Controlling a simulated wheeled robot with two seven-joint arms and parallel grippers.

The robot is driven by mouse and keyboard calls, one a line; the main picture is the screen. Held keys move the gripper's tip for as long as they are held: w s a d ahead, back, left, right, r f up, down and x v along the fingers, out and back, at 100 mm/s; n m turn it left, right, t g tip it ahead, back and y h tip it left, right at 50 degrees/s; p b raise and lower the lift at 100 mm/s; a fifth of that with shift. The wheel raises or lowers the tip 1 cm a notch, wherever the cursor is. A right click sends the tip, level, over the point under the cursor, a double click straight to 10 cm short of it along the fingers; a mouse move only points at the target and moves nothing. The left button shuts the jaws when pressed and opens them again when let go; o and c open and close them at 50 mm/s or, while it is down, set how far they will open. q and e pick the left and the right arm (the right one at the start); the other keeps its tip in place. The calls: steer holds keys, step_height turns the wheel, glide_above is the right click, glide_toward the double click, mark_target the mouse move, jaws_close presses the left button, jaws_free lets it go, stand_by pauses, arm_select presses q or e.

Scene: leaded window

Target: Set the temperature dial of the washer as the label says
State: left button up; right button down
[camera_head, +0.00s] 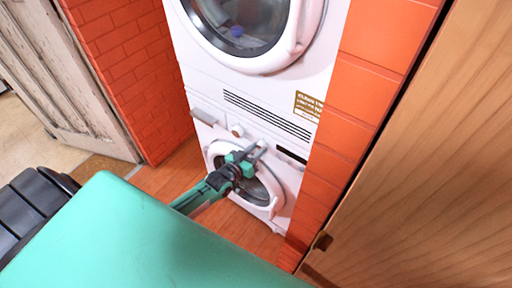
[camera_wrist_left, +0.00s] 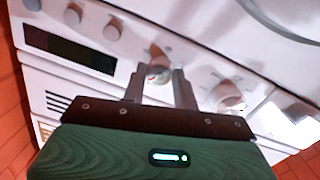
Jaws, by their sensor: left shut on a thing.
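The white washer (camera_head: 207,133) is the lower machine of a stack, with a round door and a control panel along its top. My left gripper (camera_head: 259,148) is at this panel, in front of the door's upper edge. In the left wrist view its two fingers (camera_wrist_left: 158,74) are shut on a round dial (camera_wrist_left: 158,66), one on each side. The dial's marks are too small to read. Another larger dial (camera_wrist_left: 228,97) sits to the right, free. A brown and white label (camera_head: 308,106) is on the front above the panel; I cannot read all its text. My right gripper is not in view.
Several small knobs (camera_wrist_left: 112,30) and a dark display (camera_wrist_left: 68,48) are left of the held dial. A second machine with a round door (camera_head: 238,28) stands above. Orange brick walls (camera_head: 130,60) flank the stack; a wooden panel (camera_head: 430,170) is at right.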

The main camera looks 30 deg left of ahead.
arm_select(q)
steer(key=shift+m+p, duration=0.45)
steer(key=shift+m, duration=0.85)
steer(key=o, duration=1)
steer(key=shift+c, duration=0.2)
steer(key=b+v, duration=0.1)
steer(key=v, duration=1.2)
steer(key=shift+s+b, duration=0.35)
steer(key=shift+s, duration=0.05)
steer(key=shift+d+r, duration=0.1)
